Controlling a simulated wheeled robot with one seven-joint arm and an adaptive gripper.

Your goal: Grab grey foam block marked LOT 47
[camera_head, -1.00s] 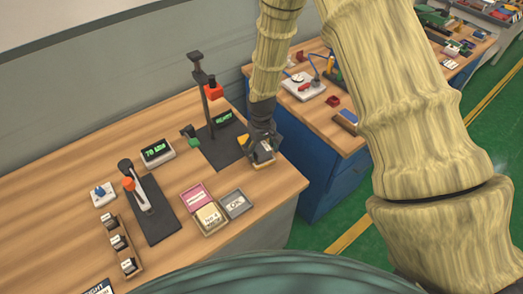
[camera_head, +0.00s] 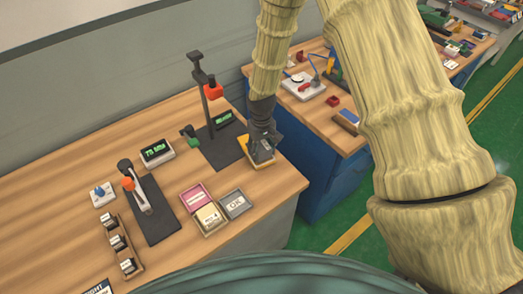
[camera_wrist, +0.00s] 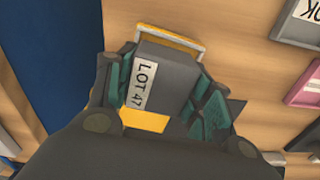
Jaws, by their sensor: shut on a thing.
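The grey foam block (camera_wrist: 167,75) with a white label reading LOT 47 sits between the two teal-padded fingers of my gripper (camera_wrist: 165,95) in the wrist view. The fingers press on its two sides. A yellow-rimmed tray (camera_wrist: 172,36) shows around the block's far end, and I cannot tell whether the block is lifted clear of it. In the head view my gripper (camera_head: 260,150) points down over the tray at the table's right end. The block is largely hidden there by the gripper.
Pink, cream and grey trays (camera_head: 237,204) stand left of my gripper on the wooden table (camera_head: 265,195). A dark stand with a red head (camera_head: 213,91) rises close behind it. A blue bench (camera_head: 325,185) stands to the right across a gap.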

